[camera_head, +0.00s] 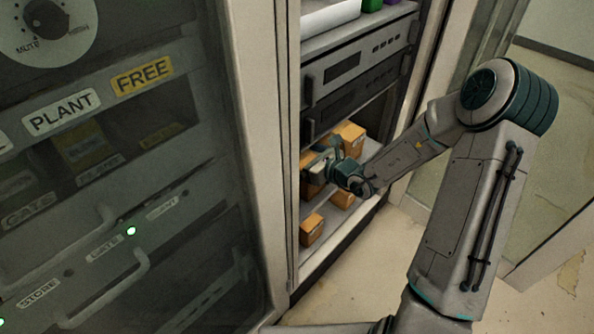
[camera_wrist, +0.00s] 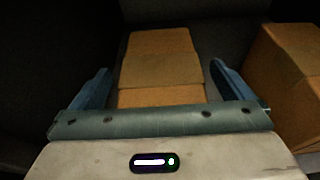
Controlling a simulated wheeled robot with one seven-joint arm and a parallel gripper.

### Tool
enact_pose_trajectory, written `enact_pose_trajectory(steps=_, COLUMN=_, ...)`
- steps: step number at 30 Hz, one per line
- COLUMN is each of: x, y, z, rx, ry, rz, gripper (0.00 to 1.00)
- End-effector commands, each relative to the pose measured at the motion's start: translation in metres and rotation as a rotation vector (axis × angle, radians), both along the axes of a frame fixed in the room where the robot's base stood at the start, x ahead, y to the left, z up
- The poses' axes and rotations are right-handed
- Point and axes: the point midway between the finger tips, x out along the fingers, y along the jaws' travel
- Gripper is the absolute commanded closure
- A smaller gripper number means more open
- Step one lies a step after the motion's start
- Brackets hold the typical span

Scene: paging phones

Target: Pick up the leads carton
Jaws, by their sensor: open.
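Several orange-brown cartons stand on the lower shelf of the open cabinet, and I cannot read which is the leads carton. In the wrist view one carton (camera_wrist: 160,65) lies straight ahead, between the two blue fingers of my gripper (camera_wrist: 162,70). The fingers are open, with a dark gap on each side of that carton. Its near end is hidden by the gripper's palm. In the head view my gripper (camera_head: 322,163) reaches into the shelf among the cartons and partly hides them.
Another carton (camera_wrist: 290,75) stands close on the right in the wrist view. In the head view a carton (camera_head: 349,136) is behind my gripper, and another (camera_head: 312,229) is near the shelf's front left. A rack unit (camera_head: 345,70) is above; the cabinet's left post (camera_head: 270,150) is close.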

Motion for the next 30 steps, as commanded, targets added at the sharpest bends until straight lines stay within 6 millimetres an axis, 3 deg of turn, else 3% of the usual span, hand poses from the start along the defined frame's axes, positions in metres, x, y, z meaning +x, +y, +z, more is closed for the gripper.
enact_pose_trajectory(steps=3, x=0.0, y=-0.001, z=0.001, rx=0.0, ry=0.0, rz=0.0, gripper=0.03)
enact_pose_trajectory(steps=9, x=0.0, y=-0.001, z=0.001, rx=0.0, ry=0.0, rz=0.0, gripper=0.58)
enact_pose_trajectory(steps=12, x=0.0, y=0.0, z=0.001, rx=0.001, ry=-0.002, rz=0.0, gripper=0.79)
enact_pose_trajectory(steps=22, x=0.0, y=-0.001, z=0.004, rx=0.001, ry=-0.002, rz=-0.001, gripper=0.79)
enact_pose_trajectory(steps=30, x=0.0, y=-0.002, z=0.02, rx=0.0, ry=-0.003, rz=-0.001, gripper=0.79)
